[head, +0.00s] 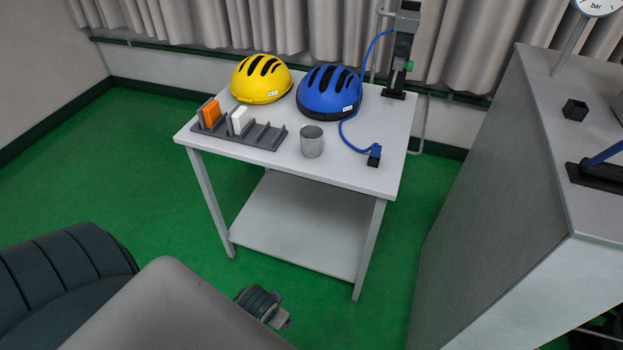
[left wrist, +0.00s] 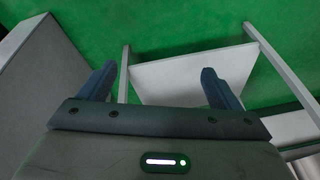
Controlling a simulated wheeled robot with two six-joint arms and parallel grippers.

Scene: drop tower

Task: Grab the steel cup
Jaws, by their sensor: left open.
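The steel cup (head: 312,142) is a small grey open-topped cup, upright near the front edge of the white table (head: 350,178) in the head view. My left arm comes in at the lower left of the head view, and its end is low over the green floor, in front of the table and well short of the cup. In the left wrist view my left gripper (left wrist: 160,84) is open, with nothing between its two dark fingers. The cup does not show in the left wrist view. My right gripper is in neither view.
A grey rack (head: 262,134) with an orange and a white block is left of the cup. Yellow (head: 261,80) and blue (head: 328,92) helmets are behind it. A blue cable with a plug (head: 374,155) lies to its right. A large grey cabinet (head: 500,180) stands right of the table.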

